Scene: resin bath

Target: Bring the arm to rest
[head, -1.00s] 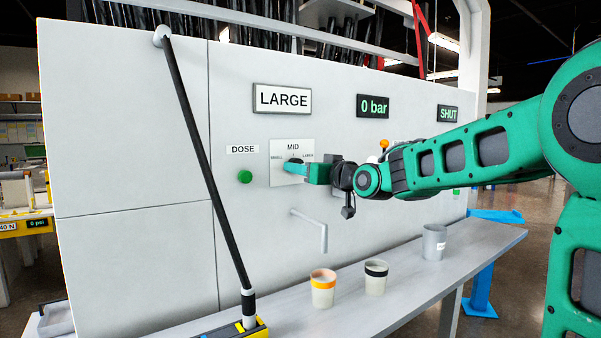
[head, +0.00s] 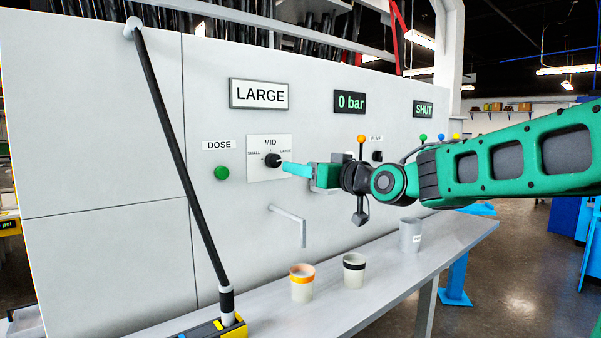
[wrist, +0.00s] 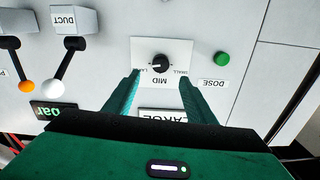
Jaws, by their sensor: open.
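My gripper (head: 288,168) is in front of the white panel, its fingers pointing at the dose selector knob (head: 272,160). In the wrist view the two green fingers (wrist: 158,88) are spread apart with nothing between them. The black knob (wrist: 160,65) shows beyond the fingertips on its white SMALL, MID, LARGE plate, with the fingers apart from it. My arm reaches in from the right in the head view, stretched out toward the panel.
A green DOSE button (head: 222,173) is left of the knob. A spout (head: 290,222) sticks out below. An orange-banded cup (head: 302,288), a black-banded cup (head: 354,275) and a grey cup (head: 410,238) stand on the shelf (head: 375,300). A black pole (head: 178,160) leans at left. Displays read LARGE, 0 bar and SHUT.

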